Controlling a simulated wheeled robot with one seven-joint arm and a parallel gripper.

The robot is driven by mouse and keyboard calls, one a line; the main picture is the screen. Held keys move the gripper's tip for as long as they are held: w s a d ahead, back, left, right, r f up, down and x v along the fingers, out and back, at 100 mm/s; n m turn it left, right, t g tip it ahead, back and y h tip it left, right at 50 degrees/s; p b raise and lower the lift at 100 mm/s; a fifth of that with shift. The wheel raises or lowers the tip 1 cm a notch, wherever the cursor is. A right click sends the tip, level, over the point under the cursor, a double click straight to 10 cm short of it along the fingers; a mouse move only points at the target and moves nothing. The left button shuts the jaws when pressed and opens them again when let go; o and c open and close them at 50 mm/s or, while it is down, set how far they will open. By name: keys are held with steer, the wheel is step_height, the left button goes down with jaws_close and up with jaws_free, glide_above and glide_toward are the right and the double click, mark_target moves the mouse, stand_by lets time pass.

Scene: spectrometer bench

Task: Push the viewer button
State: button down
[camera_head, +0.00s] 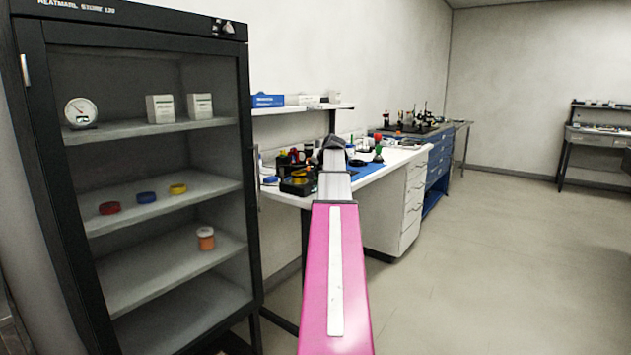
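My arm reaches forward from the bottom middle toward the white workbench (395,165). The dark end of the arm, where my gripper (333,143) is, shows small at the bench's near part; its fingers cannot be made out. Black equipment (298,183) with yellow and red parts stands on the bench just left of the arm. I cannot tell whether it is the viewer, and no button can be made out. My arm hides part of the bench top.
An open-fronted dark cabinet (247,180) with several shelves stands close on the left, holding a gauge (80,112), white boxes, coloured rings and an orange jar (206,238). A wall shelf (300,108) holds boxes. A blue-drawer bench (438,165) is farther back.

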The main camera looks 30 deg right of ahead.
steer(key=shift+f, duration=0.2)
stand_by(0.5)
steer(key=shift+f, duration=0.2)
steer(key=shift+f, duration=0.25)
stand_by(0.5)
steer(key=shift+r, duration=0.65)
steer(key=shift+r, duration=0.15)
step_height(320, 180, up, 6)
steer(key=shift+f, duration=0.1)
stand_by(0.7)
